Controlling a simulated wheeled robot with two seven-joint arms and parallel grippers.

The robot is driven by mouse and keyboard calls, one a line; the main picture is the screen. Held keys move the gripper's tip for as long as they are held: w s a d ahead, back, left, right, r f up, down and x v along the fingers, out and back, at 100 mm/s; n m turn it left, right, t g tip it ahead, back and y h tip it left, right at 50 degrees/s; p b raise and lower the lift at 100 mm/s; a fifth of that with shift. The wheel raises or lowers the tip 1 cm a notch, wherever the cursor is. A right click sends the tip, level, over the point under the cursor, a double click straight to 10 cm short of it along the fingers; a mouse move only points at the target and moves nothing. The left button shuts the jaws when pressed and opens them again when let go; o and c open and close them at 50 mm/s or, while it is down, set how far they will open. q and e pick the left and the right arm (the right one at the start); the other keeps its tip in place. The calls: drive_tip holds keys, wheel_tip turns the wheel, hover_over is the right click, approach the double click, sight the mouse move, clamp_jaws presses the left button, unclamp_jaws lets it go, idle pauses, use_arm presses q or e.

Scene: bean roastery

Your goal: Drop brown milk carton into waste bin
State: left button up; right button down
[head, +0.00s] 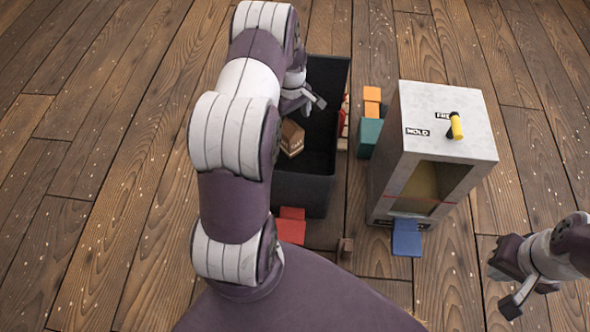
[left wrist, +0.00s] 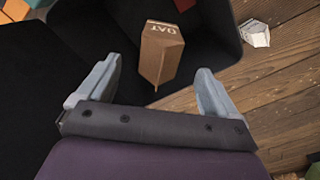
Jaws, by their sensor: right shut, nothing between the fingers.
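The brown milk carton (head: 292,138), marked OAT in the left wrist view (left wrist: 162,52), shows inside the opening of the black waste bin (head: 318,190). It is tilted, and I cannot tell whether it rests on the bin floor. My left gripper (head: 308,98) is over the bin. In the left wrist view its fingers (left wrist: 155,88) are wide apart, with the carton beyond their tips and a gap on both sides. My left arm hides the bin's left part in the head view. My right gripper (head: 504,288) is shut and empty at the lower right, away from the bin.
A grey box-shaped stand (head: 392,185) with a yellow-handled lever (head: 455,126) stands right of the bin. Orange (head: 372,102) and teal (head: 369,134) blocks, a red block (head: 291,229) and a blue block (head: 406,238) lie around. A pale crumpled piece (left wrist: 255,33) lies on the wooden floor.

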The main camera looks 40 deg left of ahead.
use_arm(q)
wheel_tip(320, 180, up, 13)
drive_tip(key=p, duration=0.6)
drive_tip(key=shift+f, duration=0.15)
